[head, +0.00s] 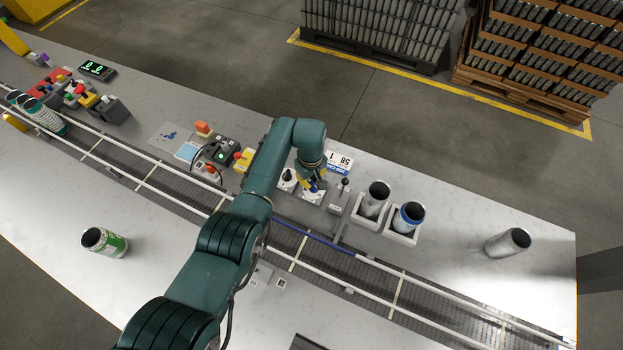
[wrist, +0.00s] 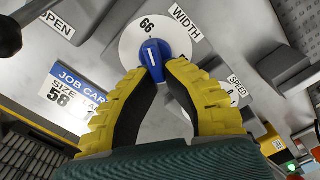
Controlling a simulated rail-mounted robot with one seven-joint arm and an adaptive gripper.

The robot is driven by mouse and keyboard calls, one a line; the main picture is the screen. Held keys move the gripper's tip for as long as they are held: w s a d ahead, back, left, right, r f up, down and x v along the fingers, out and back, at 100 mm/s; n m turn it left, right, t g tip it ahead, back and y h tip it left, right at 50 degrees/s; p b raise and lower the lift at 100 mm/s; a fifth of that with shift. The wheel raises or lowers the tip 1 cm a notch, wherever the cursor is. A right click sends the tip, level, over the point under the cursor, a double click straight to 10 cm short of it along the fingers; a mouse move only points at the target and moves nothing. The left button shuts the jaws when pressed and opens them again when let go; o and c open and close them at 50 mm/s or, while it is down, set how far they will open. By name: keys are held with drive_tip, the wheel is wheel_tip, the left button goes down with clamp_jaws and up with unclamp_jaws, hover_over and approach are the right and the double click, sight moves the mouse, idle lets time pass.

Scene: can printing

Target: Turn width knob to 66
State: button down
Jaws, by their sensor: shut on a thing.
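The width knob (wrist: 154,51) is blue with a white line on it. It sits on a round white dial (wrist: 128,49) beside a WIDTH label (wrist: 187,22). The number 66 is printed above the knob in the wrist view, and the white line points roughly up towards it. The other dial numbers are mostly hidden by my fingers. My gripper (wrist: 155,74) has yellow fingers with dark pads. Its tips close on the two sides of the knob. In the head view, my gripper (head: 315,184) is over the dial plate and partly covers the blue knob.
A job card (wrist: 66,95) reading size 58 stands beside the dial. A speed dial (wrist: 236,93) and a dark lever (head: 345,184) are close by. Two cans in holders (head: 358,217) stand to the right in the head view. A conveyor (head: 330,265) runs along the front.

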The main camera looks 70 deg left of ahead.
drive_tip(key=shift+f, duration=0.15)
drive_tip(key=c, duration=1.1)
unclamp_jaws()
wheel_tip(320, 180, up, 12)
drive_tip(key=shift+r, duration=0.1)
